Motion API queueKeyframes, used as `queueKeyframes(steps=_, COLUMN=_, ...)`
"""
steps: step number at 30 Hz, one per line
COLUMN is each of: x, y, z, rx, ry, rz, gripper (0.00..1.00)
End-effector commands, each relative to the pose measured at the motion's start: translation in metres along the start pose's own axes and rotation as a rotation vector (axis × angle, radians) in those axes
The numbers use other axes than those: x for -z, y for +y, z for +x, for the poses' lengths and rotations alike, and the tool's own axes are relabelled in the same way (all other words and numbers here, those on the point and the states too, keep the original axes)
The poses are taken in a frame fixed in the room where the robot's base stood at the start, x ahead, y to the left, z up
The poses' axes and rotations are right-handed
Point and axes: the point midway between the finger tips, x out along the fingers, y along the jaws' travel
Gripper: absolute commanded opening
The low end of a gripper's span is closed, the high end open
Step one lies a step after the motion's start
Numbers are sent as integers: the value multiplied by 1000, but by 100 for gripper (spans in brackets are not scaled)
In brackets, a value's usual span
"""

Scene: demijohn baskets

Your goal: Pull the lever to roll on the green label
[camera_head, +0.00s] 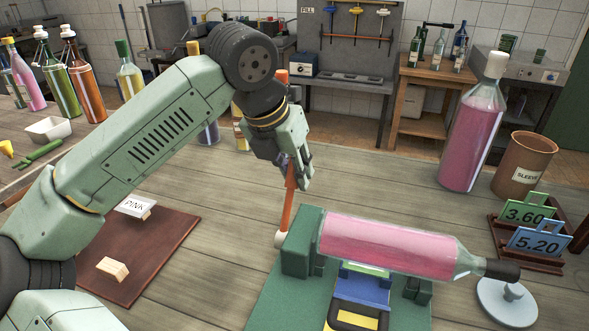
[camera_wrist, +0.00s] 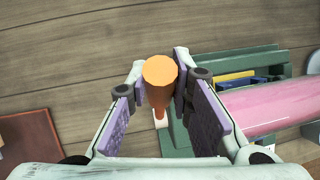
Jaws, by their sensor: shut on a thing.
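The orange lever (camera_head: 287,210) rises from a white pivot at the left side of the green labelling machine (camera_head: 300,245). My gripper (camera_head: 295,172) is shut on the lever's upper part. In the wrist view the lever's round orange top (camera_wrist: 159,70) shows between the fingers of my gripper (camera_wrist: 160,85). A bottle of pink liquid (camera_head: 385,248) with a dark cap lies on its side on the machine, its neck to the right. A green strip (camera_head: 366,269) shows just under the bottle, above a blue block; whether it touches the glass I cannot tell.
Right of the machine stand a large pink bottle (camera_head: 471,135), a brown SLEEVE pot (camera_head: 524,165) and price tags 3.60 (camera_head: 524,211) and 5.20 (camera_head: 538,243). A round grey disc (camera_head: 506,303) lies near the bottle's cap. A brown mat (camera_head: 150,250) with a PINK card is at left.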

Motion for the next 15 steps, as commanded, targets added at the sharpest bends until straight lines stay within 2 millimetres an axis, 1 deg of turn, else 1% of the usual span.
queueKeyframes(steps=1, x=0, y=0, z=0, rx=0, ry=0, rz=0, gripper=6)
queueKeyframes(steps=4, x=0, y=0, z=0, rx=-1, ry=0, rz=0, gripper=0)
queueKeyframes(steps=15, x=0, y=0, z=0, rx=-1, ry=0, rz=1, gripper=0)
